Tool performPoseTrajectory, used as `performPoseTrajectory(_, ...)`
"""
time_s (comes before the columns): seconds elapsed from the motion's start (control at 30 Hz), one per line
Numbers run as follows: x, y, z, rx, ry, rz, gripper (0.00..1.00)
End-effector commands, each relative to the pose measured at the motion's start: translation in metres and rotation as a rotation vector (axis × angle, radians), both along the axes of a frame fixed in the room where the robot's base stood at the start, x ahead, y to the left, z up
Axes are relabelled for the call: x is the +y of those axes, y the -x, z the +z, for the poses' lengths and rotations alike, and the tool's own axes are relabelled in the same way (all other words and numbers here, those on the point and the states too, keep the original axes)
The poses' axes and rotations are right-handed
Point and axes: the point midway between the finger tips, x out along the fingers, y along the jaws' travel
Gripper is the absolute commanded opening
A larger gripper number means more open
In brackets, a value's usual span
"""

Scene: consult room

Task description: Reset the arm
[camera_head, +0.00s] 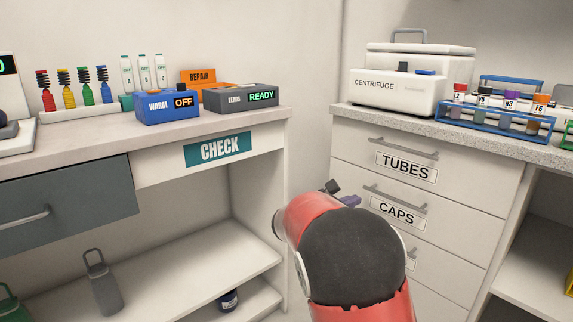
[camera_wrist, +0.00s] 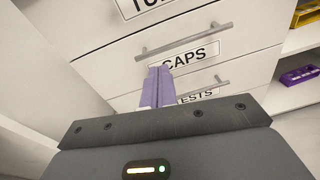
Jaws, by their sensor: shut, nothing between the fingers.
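My red and black arm (camera_head: 345,250) reaches up from the bottom of the head view, in front of the drawer cabinet. My gripper's purple fingers show only slightly past the arm in the head view (camera_head: 350,200). In the wrist view my gripper (camera_wrist: 157,72) has its purple fingers together, with nothing between them. The fingers point toward the drawer front labelled CAPS (camera_wrist: 190,56), overlapping its label in the picture. Whether they touch the drawer cannot be told. The drawers look closed.
The TUBES drawer (camera_head: 410,165) is above the CAPS drawer (camera_head: 400,212). A centrifuge (camera_head: 395,95) and a blue tube rack (camera_head: 490,122) stand on the right counter. The left counter (camera_head: 70,140) holds a blue WARM box (camera_head: 167,109) and a grey LEADS box (camera_head: 240,98). Open shelves lie below.

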Motion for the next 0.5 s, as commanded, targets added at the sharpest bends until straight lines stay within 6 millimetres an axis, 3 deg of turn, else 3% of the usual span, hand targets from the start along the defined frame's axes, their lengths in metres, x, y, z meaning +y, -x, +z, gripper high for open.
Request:
performPoseTrajectory(0.1,-0.030,0.054,0.007,-0.109,-0.270,-0.128,0.00)
performPoseTrajectory(0.2,-0.044,0.109,0.004,-0.229,-0.545,-0.264,0.00)
performPoseTrajectory(0.37,-0.038,0.193,-0.006,-0.433,-0.960,-0.490,0.00)
performPoseTrajectory(0.5,-0.013,0.260,-0.013,-0.616,-1.295,-0.697,0.00)
